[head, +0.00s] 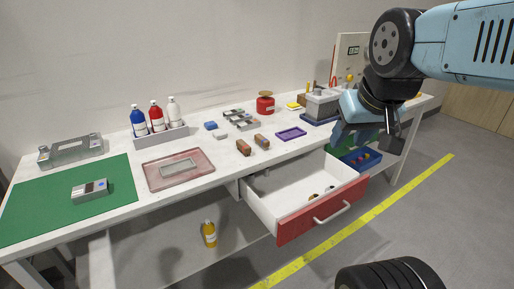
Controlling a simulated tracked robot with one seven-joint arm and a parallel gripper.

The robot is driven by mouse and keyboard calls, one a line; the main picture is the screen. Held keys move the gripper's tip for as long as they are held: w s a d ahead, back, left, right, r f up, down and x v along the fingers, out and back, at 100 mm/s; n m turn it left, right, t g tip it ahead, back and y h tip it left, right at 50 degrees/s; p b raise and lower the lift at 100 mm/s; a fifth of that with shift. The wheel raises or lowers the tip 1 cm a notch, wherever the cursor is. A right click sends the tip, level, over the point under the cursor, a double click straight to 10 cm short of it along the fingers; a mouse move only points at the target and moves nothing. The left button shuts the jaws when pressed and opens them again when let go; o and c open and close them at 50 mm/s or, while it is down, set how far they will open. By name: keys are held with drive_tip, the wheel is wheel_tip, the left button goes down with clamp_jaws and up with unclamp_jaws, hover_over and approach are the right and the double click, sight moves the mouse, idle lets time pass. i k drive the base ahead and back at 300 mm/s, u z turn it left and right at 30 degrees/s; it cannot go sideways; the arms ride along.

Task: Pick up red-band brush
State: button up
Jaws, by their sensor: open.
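I cannot clearly make out a red band on any brush. Two small brown blocks, a left one (243,147) and a right one (261,141), lie on the white table near its front edge; they may be brushes, but they are too small to tell. My gripper (366,142) is open at the right, above the front edge and right of the open drawer. It hangs above a blue tray (372,163) with small coloured items. The gripper and arm hide part of the table's right end.
The red-fronted drawer (322,211) stands open with small items inside. On the table are a purple tray (291,133), a red canister (265,104), a bottle rack (161,138), a pink tray (150,182) and a green mat (50,211). A yellow bottle (209,235) stands below.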

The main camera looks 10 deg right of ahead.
sight(244, 149)
drive_tip(key=u, duration=0.2)
drive_tip(key=i, duration=0.9)
drive_tip(key=z, duration=0.1)
